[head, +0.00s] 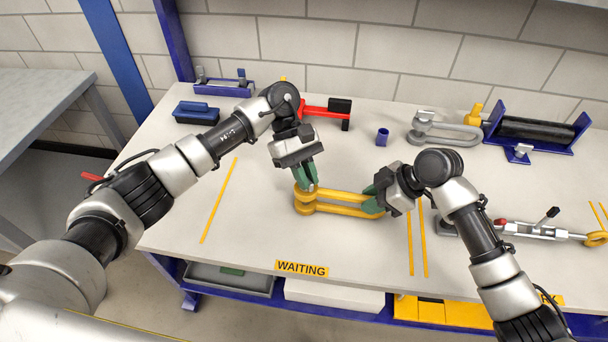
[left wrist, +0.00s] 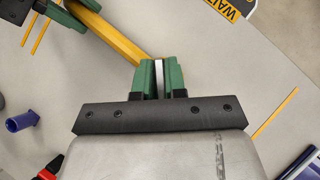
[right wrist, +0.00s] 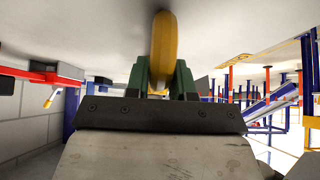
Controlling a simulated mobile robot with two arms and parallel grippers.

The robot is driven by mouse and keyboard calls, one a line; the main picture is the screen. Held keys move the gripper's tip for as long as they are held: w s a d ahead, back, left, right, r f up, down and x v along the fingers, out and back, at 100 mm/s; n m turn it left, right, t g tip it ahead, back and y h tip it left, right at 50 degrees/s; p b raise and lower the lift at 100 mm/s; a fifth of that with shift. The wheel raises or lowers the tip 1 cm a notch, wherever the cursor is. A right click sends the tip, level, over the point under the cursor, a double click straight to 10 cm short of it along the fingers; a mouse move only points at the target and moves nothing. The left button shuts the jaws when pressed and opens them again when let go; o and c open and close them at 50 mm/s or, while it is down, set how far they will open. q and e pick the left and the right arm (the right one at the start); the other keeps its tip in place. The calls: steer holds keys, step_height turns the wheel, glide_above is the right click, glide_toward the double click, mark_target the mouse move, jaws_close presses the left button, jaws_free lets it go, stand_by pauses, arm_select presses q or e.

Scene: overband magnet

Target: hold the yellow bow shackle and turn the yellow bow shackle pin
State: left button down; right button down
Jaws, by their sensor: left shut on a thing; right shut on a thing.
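The yellow bow shackle (head: 340,209) lies on its side on the bench, its eyes at the left and its bow at the right. My right gripper (head: 374,200) is shut on the bow end; in the right wrist view the yellow bow (right wrist: 162,55) stands between the green fingers. My left gripper (head: 312,184) comes down from above at the eye end and is shut on the pale pin (left wrist: 159,76), seen as a thin strip between the fingers in the left wrist view. The fingers hide most of the pin.
A grey shackle (head: 445,132), a blue cup (head: 382,136) and a red tool (head: 325,110) stand behind. A blue-framed roller (head: 530,132) and a turnbuckle (head: 530,230) are at the right. The WAITING label (head: 302,269) marks the front edge; the bench left of the shackle is clear.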

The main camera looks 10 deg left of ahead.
arm_select(q)
steer(key=shift+m, duration=0.5)
steer(key=c, duration=1.1)
jaws_free()
steer(key=w+a+r, duration=0.2)
steer(key=w+r, duration=0.1)
steer(key=r, duration=0.5)
steer(key=w+a+r, duration=0.2)
steer(key=w+r, duration=0.1)
steer(key=r, duration=0.6)
steer(key=shift+w+a, duration=0.15)
steer(key=shift+a, duration=0.1)
arm_select(e)
steer(key=c, duration=0.9)
jaws_free()
